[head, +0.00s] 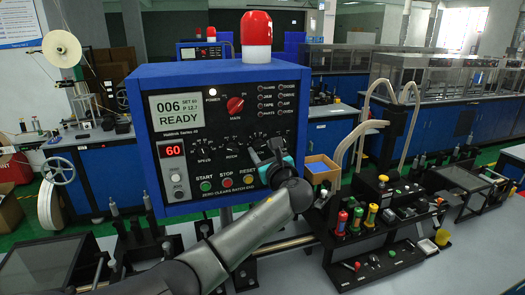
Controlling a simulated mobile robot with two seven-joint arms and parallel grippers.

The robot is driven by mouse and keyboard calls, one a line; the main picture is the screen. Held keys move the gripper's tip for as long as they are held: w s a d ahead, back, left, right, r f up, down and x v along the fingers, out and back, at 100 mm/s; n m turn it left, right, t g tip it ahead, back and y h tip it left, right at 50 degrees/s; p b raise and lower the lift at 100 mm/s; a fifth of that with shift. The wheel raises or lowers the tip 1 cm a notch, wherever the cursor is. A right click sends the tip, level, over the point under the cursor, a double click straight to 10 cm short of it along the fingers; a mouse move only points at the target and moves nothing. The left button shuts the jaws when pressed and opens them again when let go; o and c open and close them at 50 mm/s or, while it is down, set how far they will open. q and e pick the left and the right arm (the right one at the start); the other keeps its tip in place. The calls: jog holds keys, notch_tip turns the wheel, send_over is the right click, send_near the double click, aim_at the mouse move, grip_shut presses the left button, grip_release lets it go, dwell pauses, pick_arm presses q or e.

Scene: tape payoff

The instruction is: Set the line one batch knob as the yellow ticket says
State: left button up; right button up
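The blue control box (137,118) stands upright on the bench with a dark front panel. Its screen (177,112) reads 006 and READY, with smaller text beside it that looks like SET 60. A red display (172,149) shows 60. I cannot make out a yellow ticket.
A red main switch (235,105) and START, STOP and RESET buttons (226,182) are on the panel. A red lamp (256,30) tops the box. A black rack (385,255) with coloured-handled tools and a cardboard bin (321,172) stand right. The bench's front right is clear.

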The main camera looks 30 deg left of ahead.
pick_arm(q)
grip_shut()
jog(key=shift+n, duration=0.4)
jog(key=n+b, duration=0.1)
jog(key=n, duration=0.2)
jog(key=shift+f+n, duration=0.1)
jog(key=shift+n, duration=0.3)
jog(key=n+b, duration=0.2)
jog(key=n, duration=0.2)
jog(key=shift+d+n+b, duration=0.1)
jog(key=shift+n+b, duration=0.2)
jog(key=shift+b, duration=0.05)
jog(key=n+b, duration=0.2)
jog(key=n, duration=0.2)
jog(key=shift+w+n+b, duration=0.1)
jog(key=shift+n+b, duration=0.2)
jog(key=shift+b, duration=0.1)
jog(key=n+b, duration=0.2)
jog(key=n, duration=0.1)
jog(key=shift+n, duration=0.3)
jog(key=n+b, duration=0.3)
jog(key=n, duration=0.1)
jog(key=shift+r, duration=0.25)
jog(key=shift+r+n+b, duration=0.1)
jog(key=shift+n+b, duration=0.8)
jog(key=shift+n, duration=0.3)
